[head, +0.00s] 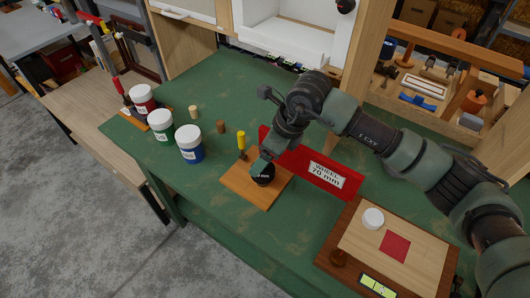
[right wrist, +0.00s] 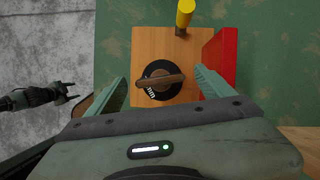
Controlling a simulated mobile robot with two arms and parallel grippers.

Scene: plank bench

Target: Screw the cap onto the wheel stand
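The wheel stand is a square wooden board (head: 240,185) with a red panel marked "WHEEL 70 mm" (head: 330,175) beside it. A black round cap (head: 265,179) with white marks sits on the board, and in the right wrist view it has a brown bar across its top (right wrist: 160,82). My right gripper (head: 262,166) is over the cap. In the right wrist view its fingers (right wrist: 160,88) are open on either side of the cap, with a gap at each side. My left gripper (right wrist: 70,91) shows small at the left of that view, away from the stand; its opening is unclear.
A yellow-handled tool (head: 241,142) stands at the board's far edge. Several white-lidded jars (head: 190,143) and small wooden pegs (head: 194,112) stand to the left. A wooden tray (head: 345,235) with a white lid (head: 373,218) and red square lies right. Green bench is free in front.

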